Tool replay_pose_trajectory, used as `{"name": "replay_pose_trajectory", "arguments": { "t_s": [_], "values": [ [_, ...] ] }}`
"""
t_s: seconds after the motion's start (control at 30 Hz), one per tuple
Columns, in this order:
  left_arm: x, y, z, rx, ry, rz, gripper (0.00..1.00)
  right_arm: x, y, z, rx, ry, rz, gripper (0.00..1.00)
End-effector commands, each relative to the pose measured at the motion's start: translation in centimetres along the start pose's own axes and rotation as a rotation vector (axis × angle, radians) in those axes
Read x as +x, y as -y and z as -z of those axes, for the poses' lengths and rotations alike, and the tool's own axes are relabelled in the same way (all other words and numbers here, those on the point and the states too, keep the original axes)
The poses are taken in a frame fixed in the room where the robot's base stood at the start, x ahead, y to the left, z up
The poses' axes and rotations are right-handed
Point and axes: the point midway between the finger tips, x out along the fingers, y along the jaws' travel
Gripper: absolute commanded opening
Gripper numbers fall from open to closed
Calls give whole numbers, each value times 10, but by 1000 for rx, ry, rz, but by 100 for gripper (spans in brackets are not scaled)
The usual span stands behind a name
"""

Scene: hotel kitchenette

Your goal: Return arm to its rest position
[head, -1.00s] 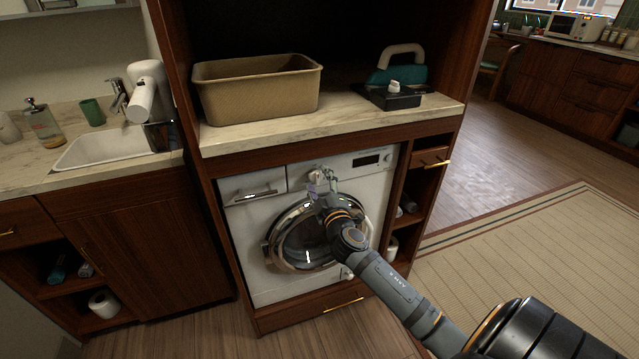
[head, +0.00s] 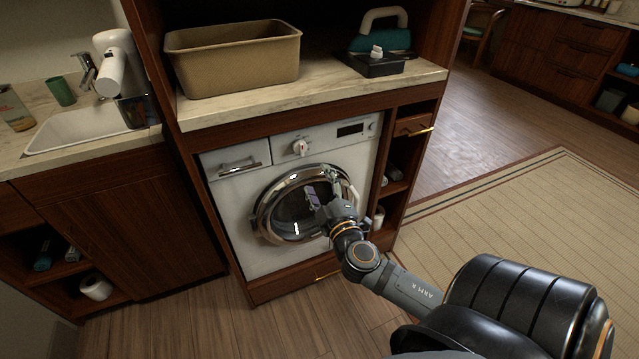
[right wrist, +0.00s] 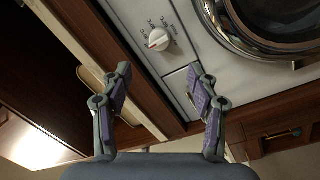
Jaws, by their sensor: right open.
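My right arm comes in from the lower right in the head view. Its gripper (head: 328,188) is open and empty in front of the washing machine (head: 229,207), overlapping the right part of its round door (head: 264,212). The door looks closed. The white dial (head: 299,147) on the panel is above and left of the gripper and apart from it. In the right wrist view the two fingers are spread (right wrist: 158,78) with nothing between them, and the dial (right wrist: 160,40) shows beyond the tips. My left gripper is not in view.
A tan bin (head: 235,60) and a teal-and-black appliance with a white handle (head: 382,42) stand on the counter above the machine. A sink (head: 80,130) is at left. Open shelves (head: 395,180) flank the machine. Floor and a beige rug (head: 530,215) lie clear at right.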

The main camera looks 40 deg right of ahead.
Motion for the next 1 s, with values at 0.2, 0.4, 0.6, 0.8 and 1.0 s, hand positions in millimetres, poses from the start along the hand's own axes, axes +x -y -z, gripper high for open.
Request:
{"name": "replay_pose_trajectory", "arguments": {
  "t_s": [0.2,0.4,0.6,0.8,1.0],
  "values": [
    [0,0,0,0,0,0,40,0,0,0,0,0,0,60],
    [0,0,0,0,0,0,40,2,8,-10,2,23,16,60],
    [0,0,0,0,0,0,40,-2,94,-110,50,264,191,60],
    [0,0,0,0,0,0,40,-63,218,-226,165,588,440,60],
    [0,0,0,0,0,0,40,-165,325,-294,309,874,660,60]
  ]
}}
